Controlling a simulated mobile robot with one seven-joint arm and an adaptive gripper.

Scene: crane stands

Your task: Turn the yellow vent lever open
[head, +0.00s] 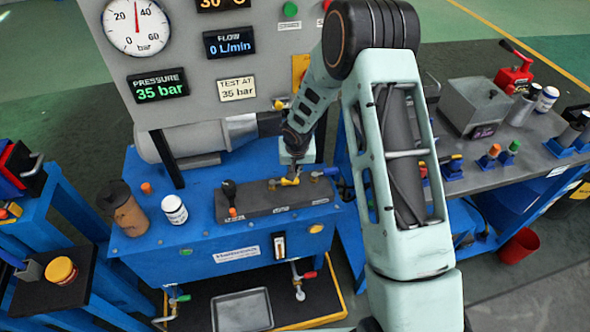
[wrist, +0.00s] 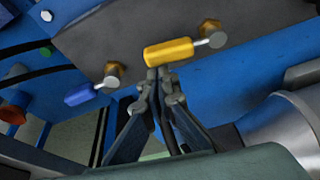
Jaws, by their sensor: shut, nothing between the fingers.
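The yellow vent lever (wrist: 168,52) shows in the wrist view as a yellow grip on a metal stem, beside a brass fitting on the dark manifold block (wrist: 140,25). In the head view the yellow lever (head: 290,181) lies on top of the manifold block (head: 258,207) on the blue bench. My gripper (wrist: 160,72) is shut and empty. Its fingertips are right at the lever's grip, touching or almost touching it; I cannot tell which. In the head view my gripper (head: 294,171) is above the block, its fingers small and partly hidden.
A blue-gripped lever (wrist: 80,95) sits beside the yellow one. A black-knobbed lever (head: 229,188) stands at the block's left end. The gauge (head: 136,28) and pressure display (head: 158,86) read about 35 bar.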

